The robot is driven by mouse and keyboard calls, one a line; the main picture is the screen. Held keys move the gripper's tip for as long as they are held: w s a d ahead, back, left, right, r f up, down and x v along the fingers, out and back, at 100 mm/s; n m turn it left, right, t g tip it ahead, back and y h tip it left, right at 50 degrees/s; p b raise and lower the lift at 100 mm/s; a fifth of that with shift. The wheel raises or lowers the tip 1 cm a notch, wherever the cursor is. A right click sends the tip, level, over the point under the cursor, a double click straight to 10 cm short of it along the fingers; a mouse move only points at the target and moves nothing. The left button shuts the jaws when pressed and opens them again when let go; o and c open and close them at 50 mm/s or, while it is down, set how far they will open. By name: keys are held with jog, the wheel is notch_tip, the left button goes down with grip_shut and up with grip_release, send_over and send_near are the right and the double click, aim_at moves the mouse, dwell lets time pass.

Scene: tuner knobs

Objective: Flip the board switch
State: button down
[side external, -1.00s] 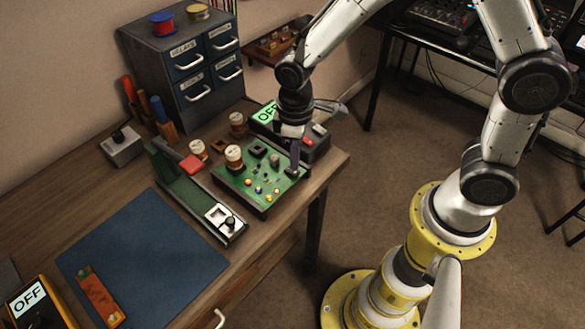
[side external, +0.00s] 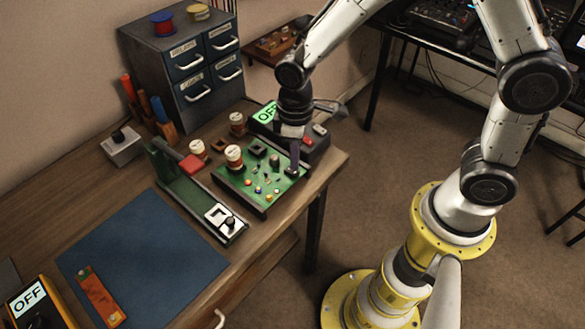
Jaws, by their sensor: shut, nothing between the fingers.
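The green circuit board (side external: 233,185) lies near the right edge of the wooden bench, with several small colored parts and a labelled spool or jar (side external: 234,157) on it. My gripper (side external: 293,168) is shut and empty, pointing down at the board's right corner. Its tips are at or just above a small dark part there; I cannot tell whether they touch. The board switch cannot be made out clearly, and the fingers may cover it.
A drawer cabinet (side external: 190,65) stands behind.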

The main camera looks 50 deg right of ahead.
aim_at(295, 172)
jog(key=shift+f, duration=1.1)
dwell(0.5)
jog(key=shift+r, duration=3.55)
